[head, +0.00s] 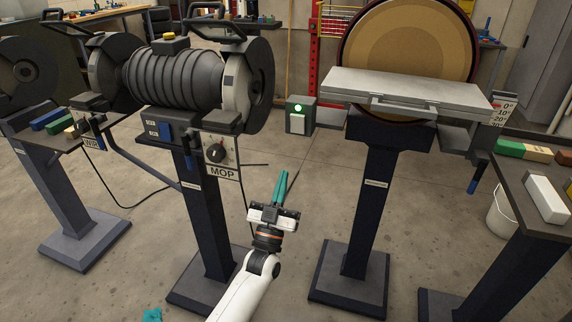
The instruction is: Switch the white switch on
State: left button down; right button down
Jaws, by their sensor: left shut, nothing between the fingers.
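My left gripper (287,174) has teal fingers and points up and away from me. Its fingers are shut with nothing between them. In the picture it is below the box, clearly apart from the switch.
The disc sander's table (405,92) stands right of the box. A grinder (175,75) with a MOP panel (216,155) and dial stands left. A bench (540,180) with blocks is at the right. A small teal piece (152,314) shows at the bottom edge. Open floor lies between the pedestals.

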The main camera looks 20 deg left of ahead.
pick_arm(q)
jog(key=shift+f+v, duration=0.2)
jog(key=shift+v, duration=1.15)
pick_arm(e)
jog(key=shift+s+r, duration=0.2)
jog(key=shift+s, duration=0.2)
pick_arm(q)
jog(key=shift+w, duration=0.15)
pick_arm(e)
jog(key=shift+w, duration=0.15)
